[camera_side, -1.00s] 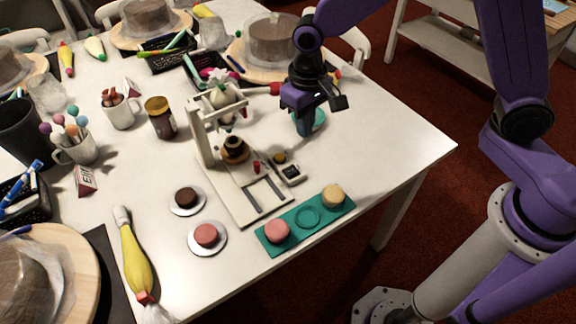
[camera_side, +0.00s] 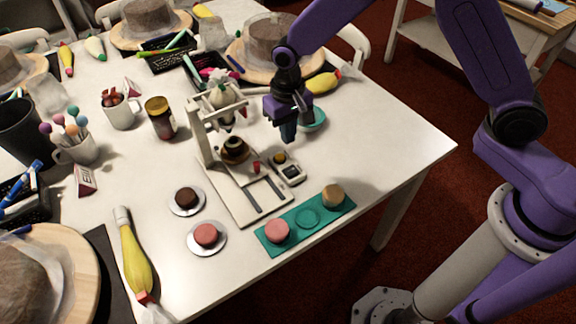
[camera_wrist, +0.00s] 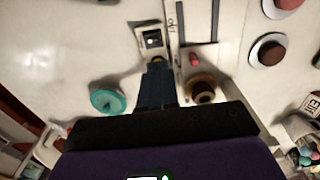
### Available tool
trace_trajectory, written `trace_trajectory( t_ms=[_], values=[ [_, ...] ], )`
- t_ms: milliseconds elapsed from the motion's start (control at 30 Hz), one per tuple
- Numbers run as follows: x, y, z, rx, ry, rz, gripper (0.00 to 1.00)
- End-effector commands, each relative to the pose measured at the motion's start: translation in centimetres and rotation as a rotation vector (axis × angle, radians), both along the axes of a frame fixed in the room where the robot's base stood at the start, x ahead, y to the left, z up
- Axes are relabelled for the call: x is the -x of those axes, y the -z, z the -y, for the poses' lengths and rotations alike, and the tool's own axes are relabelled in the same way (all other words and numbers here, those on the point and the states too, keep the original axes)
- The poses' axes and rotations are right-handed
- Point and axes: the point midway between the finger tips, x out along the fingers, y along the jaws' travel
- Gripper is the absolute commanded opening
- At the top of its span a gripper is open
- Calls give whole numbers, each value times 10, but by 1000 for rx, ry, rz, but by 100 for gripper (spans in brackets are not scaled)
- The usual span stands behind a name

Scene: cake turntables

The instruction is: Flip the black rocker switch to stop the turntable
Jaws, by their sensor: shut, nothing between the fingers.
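A small pale switch box (camera_side: 290,173) with a dark rocker on its top sits on the table beside the white base of the stand. In the wrist view the black rocker switch (camera_wrist: 153,39) shows ahead of my fingertips. The small turntable (camera_side: 234,158) carries a dark round cake under a white frame.
The white frame (camera_side: 203,140) with a hanging piping bag (camera_side: 222,97) stands left of the gripper. A green tray (camera_side: 270,249) with small cakes lies in front. The table's right side is clear.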

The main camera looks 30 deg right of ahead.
Motion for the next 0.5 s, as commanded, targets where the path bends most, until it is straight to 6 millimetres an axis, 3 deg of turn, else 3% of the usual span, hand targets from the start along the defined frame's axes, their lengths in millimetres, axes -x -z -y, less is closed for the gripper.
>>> trace_trajectory(
  t_ms=[500],
  values=[
    [1, 92, 0, 2, -1, -3, 0]
  ],
)
